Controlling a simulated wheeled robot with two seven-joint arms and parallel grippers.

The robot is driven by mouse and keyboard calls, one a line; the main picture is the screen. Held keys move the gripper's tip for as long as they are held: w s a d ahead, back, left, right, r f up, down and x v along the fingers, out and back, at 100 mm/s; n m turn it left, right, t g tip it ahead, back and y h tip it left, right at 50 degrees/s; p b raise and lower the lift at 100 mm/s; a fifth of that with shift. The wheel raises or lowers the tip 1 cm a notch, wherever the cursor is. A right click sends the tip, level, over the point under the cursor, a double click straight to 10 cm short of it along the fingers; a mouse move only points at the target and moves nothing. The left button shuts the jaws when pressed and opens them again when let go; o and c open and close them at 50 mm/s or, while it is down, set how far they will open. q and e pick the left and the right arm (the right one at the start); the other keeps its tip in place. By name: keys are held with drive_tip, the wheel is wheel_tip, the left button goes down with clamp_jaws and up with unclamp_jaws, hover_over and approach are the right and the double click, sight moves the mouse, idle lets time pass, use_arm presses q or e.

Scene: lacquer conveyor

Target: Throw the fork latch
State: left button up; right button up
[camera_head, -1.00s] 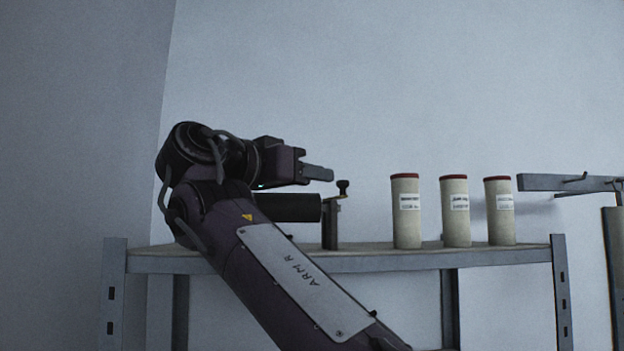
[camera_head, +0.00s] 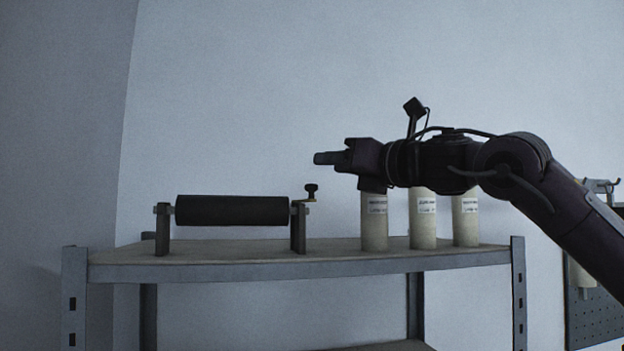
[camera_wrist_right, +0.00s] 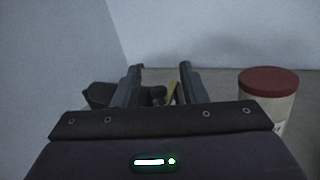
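The fork latch appears as a small dark knob on a short lever (camera_head: 310,192), on top of the right post of a stand holding a black roller (camera_head: 231,210) on the shelf. My right gripper (camera_head: 322,158) is level, pointing left, a little above and right of the knob, not touching it. In the right wrist view its two fingers (camera_wrist_right: 158,78) stand apart with nothing held between them. The dark roller (camera_wrist_right: 100,95) and part of the latch knob (camera_wrist_right: 158,92) show beyond and between the fingers, partly hidden. My left gripper is not in view.
Three pale canisters (camera_head: 374,225) stand on the shelf right of the latch, their tops hidden behind my right arm. A red-lidded canister (camera_wrist_right: 270,82) is close to the gripper's right side in the wrist view. The shelf (camera_head: 300,271) is bare between roller and canisters.

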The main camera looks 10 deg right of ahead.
sight(316, 186)
wheel_tip(316, 186, down, 3)
drive_tip(key=s+n+g+y, duration=0.1)
drive_tip(key=s+n+g, duration=0.1)
drive_tip(key=n, duration=0.1)
drive_tip(key=p+x, duration=0.4)
drive_tip(key=x, duration=0.2)
drive_tip(key=shift+w+d+f, duration=0.15)
drive_tip(key=shift+w+a+f+p, duration=0.15)
drive_tip(key=shift+w+a+p, duration=0.15)
drive_tip(key=shift+w+p, duration=0.15)
clamp_jaws()
